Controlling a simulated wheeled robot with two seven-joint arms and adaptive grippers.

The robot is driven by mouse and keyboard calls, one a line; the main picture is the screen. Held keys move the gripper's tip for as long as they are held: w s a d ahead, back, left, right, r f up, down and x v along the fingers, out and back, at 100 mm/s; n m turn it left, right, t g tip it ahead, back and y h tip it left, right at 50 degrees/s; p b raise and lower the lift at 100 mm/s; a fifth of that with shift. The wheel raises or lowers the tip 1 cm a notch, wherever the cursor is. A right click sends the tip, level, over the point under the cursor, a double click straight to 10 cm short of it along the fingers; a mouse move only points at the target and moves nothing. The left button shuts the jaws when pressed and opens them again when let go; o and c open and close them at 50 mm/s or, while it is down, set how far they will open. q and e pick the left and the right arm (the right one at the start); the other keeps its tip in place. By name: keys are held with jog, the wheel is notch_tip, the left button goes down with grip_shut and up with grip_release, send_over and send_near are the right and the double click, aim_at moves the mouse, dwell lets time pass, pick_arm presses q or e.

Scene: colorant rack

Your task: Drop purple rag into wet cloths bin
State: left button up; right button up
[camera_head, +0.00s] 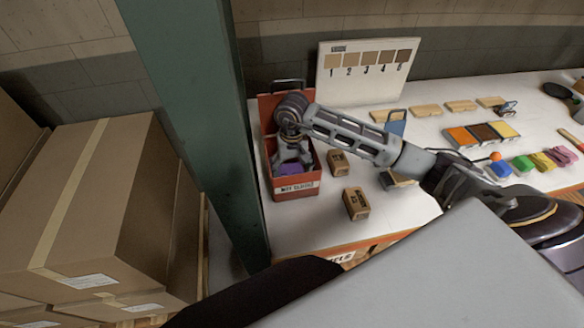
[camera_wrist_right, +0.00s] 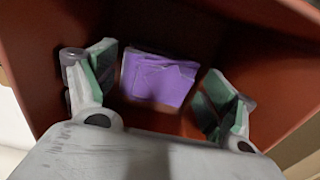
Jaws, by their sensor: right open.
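The purple rag (camera_head: 287,169) lies inside the red wet cloths bin (camera_head: 296,191) at the left end of the table. In the right wrist view the purple rag (camera_wrist_right: 159,80) shows beyond and between the fingers, with the red bin walls (camera_wrist_right: 40,50) around it. My right gripper (camera_head: 291,160) reaches down into the bin from above; its fingers are spread apart (camera_wrist_right: 158,92) and hold nothing. The rag looks apart from both fingers. The bin's front label is only partly readable. My left gripper is not in view.
A green post (camera_head: 205,110) stands close left of the bin. Small boxes (camera_head: 356,203) stand right of it. A numbered sample board (camera_head: 366,72) is behind. Coloured rags (camera_head: 541,161) and a colour tray (camera_head: 482,134) lie farther right. Cardboard boxes (camera_head: 90,200) are stacked at left.

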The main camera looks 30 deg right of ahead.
aim_at(292, 171)
jog(key=shift+r+b, duration=0.45)
jog(key=shift+r, duration=1.1)
notch_tip(292, 171, up, 9)
jog(key=b, duration=0.1)
jog(key=shift+b, duration=0.3)
